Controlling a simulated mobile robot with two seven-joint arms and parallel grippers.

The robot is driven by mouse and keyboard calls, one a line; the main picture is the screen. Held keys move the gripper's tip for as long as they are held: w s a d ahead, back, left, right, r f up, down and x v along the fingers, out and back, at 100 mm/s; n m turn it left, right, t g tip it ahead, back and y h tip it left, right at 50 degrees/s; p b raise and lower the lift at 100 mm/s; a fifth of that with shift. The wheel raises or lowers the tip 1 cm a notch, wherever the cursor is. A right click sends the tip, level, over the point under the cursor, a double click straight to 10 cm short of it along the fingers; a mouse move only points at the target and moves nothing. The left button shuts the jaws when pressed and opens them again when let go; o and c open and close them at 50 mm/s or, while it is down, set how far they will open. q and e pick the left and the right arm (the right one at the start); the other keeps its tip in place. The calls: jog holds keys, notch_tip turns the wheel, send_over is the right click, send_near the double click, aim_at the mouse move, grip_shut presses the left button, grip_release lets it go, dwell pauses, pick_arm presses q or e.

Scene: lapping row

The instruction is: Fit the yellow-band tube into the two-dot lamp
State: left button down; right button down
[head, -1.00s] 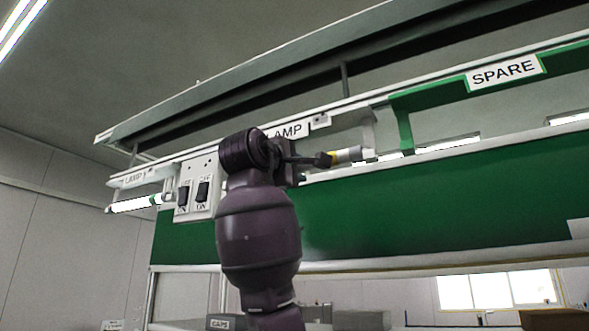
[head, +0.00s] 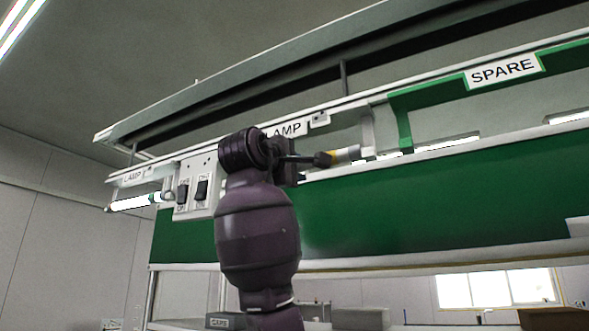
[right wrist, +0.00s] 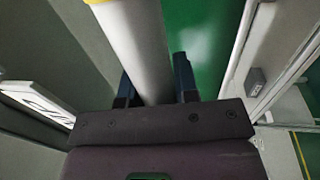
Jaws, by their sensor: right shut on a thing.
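My right gripper (head: 324,159) is shut on the yellow-band tube (head: 347,154), up in front of the lamp row. In the right wrist view the grey-white tube (right wrist: 140,50) runs between the two fingers, its yellow band at the top edge. The lamp with the partly hidden LAMP sign (head: 287,130) is behind my right arm. A small plate (head: 320,119) sits beside that sign, its dots too small to count. The tube's far end is near the white end bracket (head: 367,134); I cannot tell whether they touch. My left gripper is out of view.
A lit tube (head: 130,203) hangs in the left lamp, under its own LAMP sign (head: 133,176). Two dark switches (head: 202,190) sit on a white panel beside it. A green SPARE holder (head: 404,125) stands at the right. A green board (head: 420,205) runs below the row.

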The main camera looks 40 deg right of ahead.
jog(key=shift+f, duration=0.1)
jog(key=c, duration=0.8)
grip_release()
jog(key=b+v, duration=0.2)
jog(key=v, duration=0.8)
jog(key=shift+s+a+f, duration=0.1)
jog(key=shift+a, duration=0.25)
